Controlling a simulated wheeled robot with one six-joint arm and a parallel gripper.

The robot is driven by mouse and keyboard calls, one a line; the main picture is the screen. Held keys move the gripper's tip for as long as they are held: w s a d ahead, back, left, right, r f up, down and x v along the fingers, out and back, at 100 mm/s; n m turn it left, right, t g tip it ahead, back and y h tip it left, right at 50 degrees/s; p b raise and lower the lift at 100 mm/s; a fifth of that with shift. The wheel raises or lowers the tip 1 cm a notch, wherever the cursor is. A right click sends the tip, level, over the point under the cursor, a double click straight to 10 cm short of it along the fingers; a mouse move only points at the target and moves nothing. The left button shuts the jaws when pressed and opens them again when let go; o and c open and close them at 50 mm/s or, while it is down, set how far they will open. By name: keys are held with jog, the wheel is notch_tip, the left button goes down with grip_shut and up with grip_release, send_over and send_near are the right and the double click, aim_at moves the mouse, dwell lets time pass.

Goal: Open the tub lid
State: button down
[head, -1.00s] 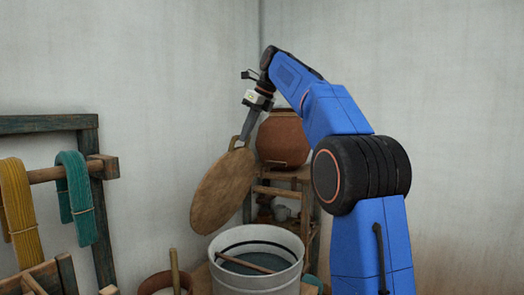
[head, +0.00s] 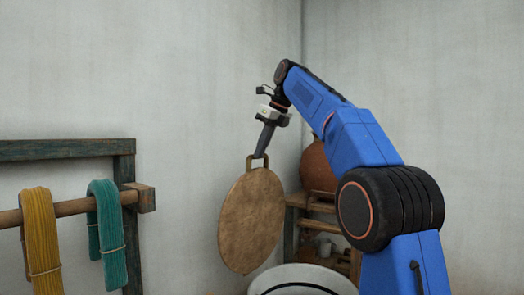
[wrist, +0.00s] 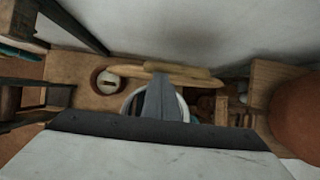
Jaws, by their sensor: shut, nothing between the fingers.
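The round wooden lid (head: 252,222) hangs nearly upright, its broad face visible in the head view, up and left of the tub. Its loop handle (head: 258,161) is at the top, at the fingertips of my gripper (head: 262,153). My gripper is shut and points down; the handle touches or surrounds its tips, I cannot tell which. In the wrist view the lid (wrist: 195,74) shows nearly edge-on beyond my shut fingers (wrist: 160,82). The white tub (head: 300,272) is uncovered at the bottom of the head view; only its rim and upper part show.
A clay pot (head: 317,167) stands on a wooden shelf (head: 290,201) behind the tub, near the wall corner. At left, a wooden rack (head: 70,208) carries yellow yarn (head: 41,235) and teal yarn (head: 106,235). The upper wall area is clear.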

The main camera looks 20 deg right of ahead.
jog(key=v, duration=0.7)
jog(key=s+f+n, duration=0.5)
jog(key=s+n, duration=0.3)
jog(key=s, duration=0.1)
jog(key=s+d+f+n+h, duration=0.1)
jog(key=s+f+n, duration=0.5)
jog(key=s+f, duration=0.5)
jog(key=s+d+f+n+h, duration=0.1)
jog(key=s+f+n, duration=0.6)
jog(key=f, duration=1.2)
jog(key=s+d+f+n+h, duration=0.1)
jog(key=s+f+n, duration=0.6)
jog(key=s+f, duration=0.8)
jog(key=shift+s+d+f, duration=0.2)
jog(key=shift+d+f, duration=0.05)
jog(key=shift+f, duration=0.2)
